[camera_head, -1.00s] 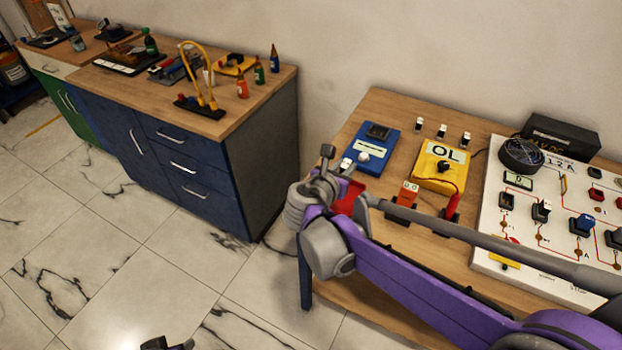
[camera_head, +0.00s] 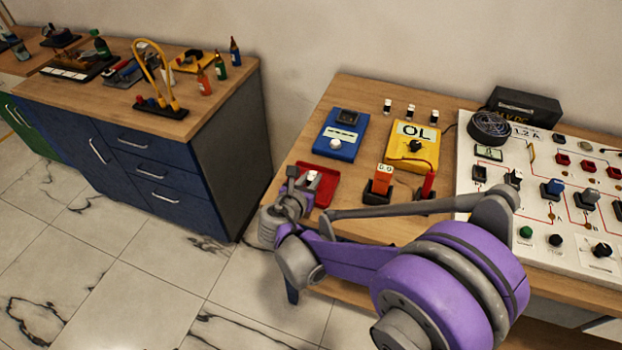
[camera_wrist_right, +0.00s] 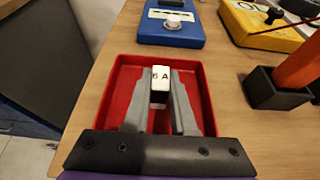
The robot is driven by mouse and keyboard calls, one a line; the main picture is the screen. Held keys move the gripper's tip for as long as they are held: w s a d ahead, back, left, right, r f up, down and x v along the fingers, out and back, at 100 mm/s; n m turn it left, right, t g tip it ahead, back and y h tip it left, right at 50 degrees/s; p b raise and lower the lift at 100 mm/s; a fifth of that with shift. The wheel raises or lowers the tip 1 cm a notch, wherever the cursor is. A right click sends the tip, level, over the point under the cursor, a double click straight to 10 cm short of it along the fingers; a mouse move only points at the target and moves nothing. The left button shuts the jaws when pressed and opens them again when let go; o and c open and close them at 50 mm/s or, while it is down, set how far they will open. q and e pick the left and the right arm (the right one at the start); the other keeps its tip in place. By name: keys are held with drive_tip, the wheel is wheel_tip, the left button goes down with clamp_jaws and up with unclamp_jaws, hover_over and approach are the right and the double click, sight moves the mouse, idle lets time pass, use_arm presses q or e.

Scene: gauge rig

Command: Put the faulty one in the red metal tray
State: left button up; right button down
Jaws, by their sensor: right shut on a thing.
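The red metal tray (camera_head: 331,190) lies at the front left of the wooden bench, and its floor and walls show in the right wrist view (camera_wrist_right: 201,90). My right gripper (camera_head: 309,182) is over the tray. In the right wrist view its grey fingers (camera_wrist_right: 160,100) are shut on a small white fuse-like piece (camera_wrist_right: 160,76) with a dark lower part. Its marking ends in "A"; the rest is hard to read. I cannot tell whether the piece touches the tray floor. Several similar pieces, such as this one (camera_head: 410,110), stand at the bench's back. My left gripper is out of view.
A blue tester (camera_head: 340,135) with a white knob stands behind the tray. A yellow meter (camera_head: 414,147) reads "OL". An orange device (camera_head: 383,179) sits in a dark holder right of the tray. The white circuit board (camera_head: 490,180) fills the right side. A blue cabinet (camera_head: 150,165) stands left.

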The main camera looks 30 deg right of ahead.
drive_tip(key=shift+f, duration=0.1)
drive_tip(key=c, duration=1.2)
unclamp_jaws()
drive_tip(key=o, duration=0.5)
drive_tip(key=shift+c, duration=0.2)
